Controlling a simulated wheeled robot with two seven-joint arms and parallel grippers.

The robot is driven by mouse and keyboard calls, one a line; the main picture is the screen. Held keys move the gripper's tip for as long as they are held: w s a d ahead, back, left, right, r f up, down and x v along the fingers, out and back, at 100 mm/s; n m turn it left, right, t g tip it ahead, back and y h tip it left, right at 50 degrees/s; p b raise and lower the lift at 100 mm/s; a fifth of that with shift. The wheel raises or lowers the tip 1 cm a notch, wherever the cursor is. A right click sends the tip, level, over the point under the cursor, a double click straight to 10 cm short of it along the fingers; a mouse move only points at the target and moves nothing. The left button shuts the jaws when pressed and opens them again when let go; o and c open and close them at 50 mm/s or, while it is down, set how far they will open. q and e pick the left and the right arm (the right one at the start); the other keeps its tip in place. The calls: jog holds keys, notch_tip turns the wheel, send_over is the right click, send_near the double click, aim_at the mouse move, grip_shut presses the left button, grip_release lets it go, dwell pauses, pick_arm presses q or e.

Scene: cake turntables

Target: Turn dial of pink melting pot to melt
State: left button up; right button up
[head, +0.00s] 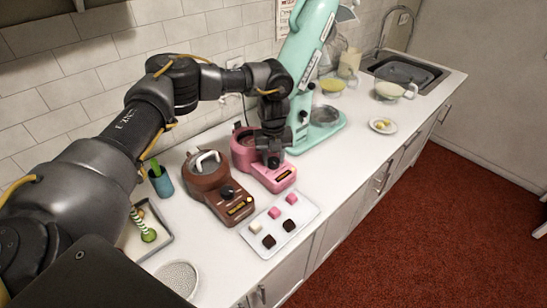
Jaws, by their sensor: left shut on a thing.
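The pink melting pot (245,157) stands on the white counter, between a brown melting pot (203,172) and a mint green stand mixer (303,75). My left arm reaches over from the left. My left gripper (273,161) points down at the sloped front of the pink pot, where its dial sits. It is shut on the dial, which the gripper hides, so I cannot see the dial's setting. A small display (283,178) shows on the pink pot's front below the gripper. My right gripper is not in view.
A white tray (306,212) with several pink, white and dark pieces lies in front of the pots. A blue cup (162,183) stands left of the brown pot. A small plate (383,126) and a sink (408,70) are to the right.

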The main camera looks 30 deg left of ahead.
aim_at(274, 160)
pick_arm(q)
jog(key=o, duration=1)
jog(key=shift+f, duration=0.1)
jog(key=shift+r, duration=0.5)
notch_tip(274, 160, up, 10)
jog(key=b, duration=0.2)
jog(key=shift+d+f, duration=0.1)
